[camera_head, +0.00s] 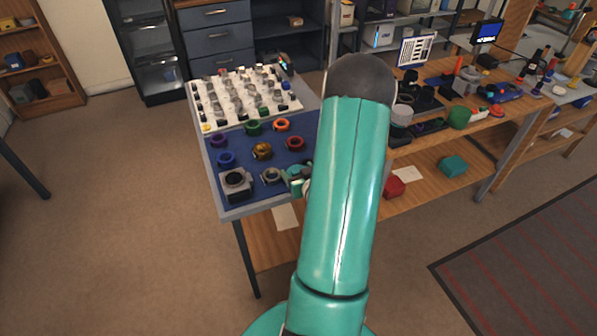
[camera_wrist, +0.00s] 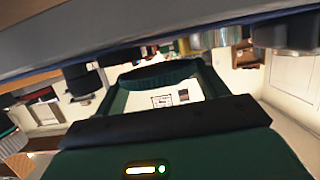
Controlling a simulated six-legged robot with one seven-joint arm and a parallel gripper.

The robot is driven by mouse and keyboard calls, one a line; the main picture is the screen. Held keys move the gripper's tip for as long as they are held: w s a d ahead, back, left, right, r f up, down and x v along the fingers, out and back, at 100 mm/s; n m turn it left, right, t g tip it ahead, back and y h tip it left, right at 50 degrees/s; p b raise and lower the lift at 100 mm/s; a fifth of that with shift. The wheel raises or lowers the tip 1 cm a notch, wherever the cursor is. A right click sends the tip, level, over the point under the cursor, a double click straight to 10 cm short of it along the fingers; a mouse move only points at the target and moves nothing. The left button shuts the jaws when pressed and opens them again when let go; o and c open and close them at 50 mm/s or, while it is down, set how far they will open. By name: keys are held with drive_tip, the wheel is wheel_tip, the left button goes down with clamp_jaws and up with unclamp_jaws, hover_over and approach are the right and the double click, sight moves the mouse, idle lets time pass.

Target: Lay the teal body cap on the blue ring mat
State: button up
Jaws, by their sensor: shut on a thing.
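The teal body cap (camera_wrist: 160,75) is a dark teal disc between the two fingers of my gripper (camera_wrist: 160,85) in the wrist view. The fingers are shut on it. In the head view, my gripper (camera_head: 297,184) is at the front right part of the blue ring mat (camera_head: 243,141), and a teal patch there looks like the cap (camera_head: 294,170). My arm hides the mat's right side. I cannot tell whether the cap touches the mat.
A grey camera body (camera_head: 236,183) and a lens ring (camera_head: 271,176) stand left of my gripper. Several coloured rings, including a gold one (camera_head: 262,151) and a red one (camera_head: 295,143), sit behind. A white board (camera_head: 245,95) with many small parts lies farther back.

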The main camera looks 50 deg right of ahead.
drive_tip(key=shift+f, duration=0.1)
drive_tip(key=shift+f, duration=0.55)
drive_tip(key=o, duration=0.9)
drive_tip(key=shift+o, duration=0.2)
drive_tip(key=shift+s, duration=0.1)
